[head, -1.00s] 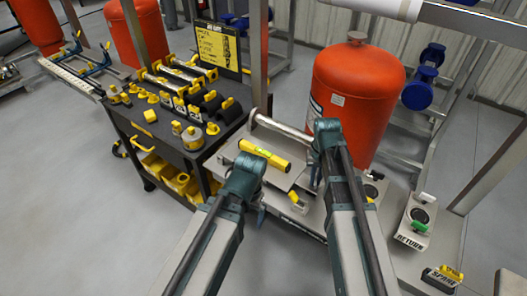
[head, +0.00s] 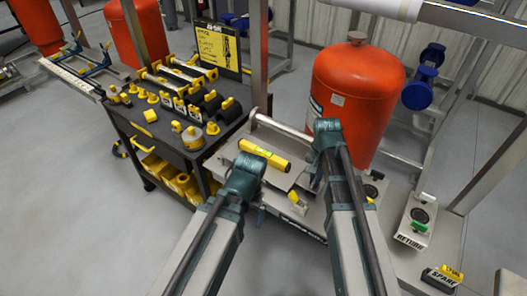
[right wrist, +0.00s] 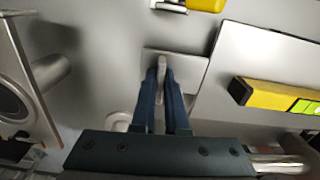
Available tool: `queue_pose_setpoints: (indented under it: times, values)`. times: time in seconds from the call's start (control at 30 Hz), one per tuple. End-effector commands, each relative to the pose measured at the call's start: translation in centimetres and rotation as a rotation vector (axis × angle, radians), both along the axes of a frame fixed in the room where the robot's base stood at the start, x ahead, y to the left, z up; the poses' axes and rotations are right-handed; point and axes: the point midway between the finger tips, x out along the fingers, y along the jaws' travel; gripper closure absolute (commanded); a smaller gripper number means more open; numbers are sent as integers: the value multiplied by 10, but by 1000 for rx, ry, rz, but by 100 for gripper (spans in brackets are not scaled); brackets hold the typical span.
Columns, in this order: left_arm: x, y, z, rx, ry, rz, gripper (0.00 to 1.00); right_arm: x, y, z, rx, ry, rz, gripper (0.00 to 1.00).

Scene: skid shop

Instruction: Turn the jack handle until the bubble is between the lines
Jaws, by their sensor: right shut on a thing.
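A yellow spirit level (head: 264,155) lies on a grey metal plate (head: 232,155) in the head view. It also shows in the right wrist view (right wrist: 275,95), with a bright green vial; the bubble is too small to make out. My right gripper (right wrist: 165,78) is shut on a slim grey upright handle (right wrist: 164,66), which stands by a small square plate. In the head view the right gripper (head: 314,178) is partly hidden by its own wrist, beside the plate. My left gripper (head: 262,214) is in front of the plate; its jaws are too small to read.
A large orange tank (head: 355,95) stands behind my right arm. A dark cart (head: 150,135) with yellow and grey parts is on the left. A RETURN block (head: 418,225) and a SPARE block (head: 443,276) are at the right. Open floor lies front left.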

Motion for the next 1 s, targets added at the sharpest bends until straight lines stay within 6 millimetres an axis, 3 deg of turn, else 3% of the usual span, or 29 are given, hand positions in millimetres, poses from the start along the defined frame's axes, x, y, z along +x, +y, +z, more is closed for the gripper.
queue_pose_setpoints:
  times: [0.17, 0.5, 0.8, 0.93, 1.0]
  values:
    - [0, 0, 0, 0, 0, 0, 0, 0, 1, 0, 1, 0, -7, 100]
    - [0, 0, 0, 0, 0, 0, 0, 0, 1, 0, 1, 0, -285, 100]
    - [0, 0, 0, 0, 0, 0, 0, 0, 1, -1, 1, 0, -302, 100]
    - [0, 0, -1, 0, 0, 0, 0, 0, 1, -1, 1, 0, -392, 100]
    - [0, 0, -1, 0, 0, 0, 0, 0, 1, -1, 1, 0, -400, 80]
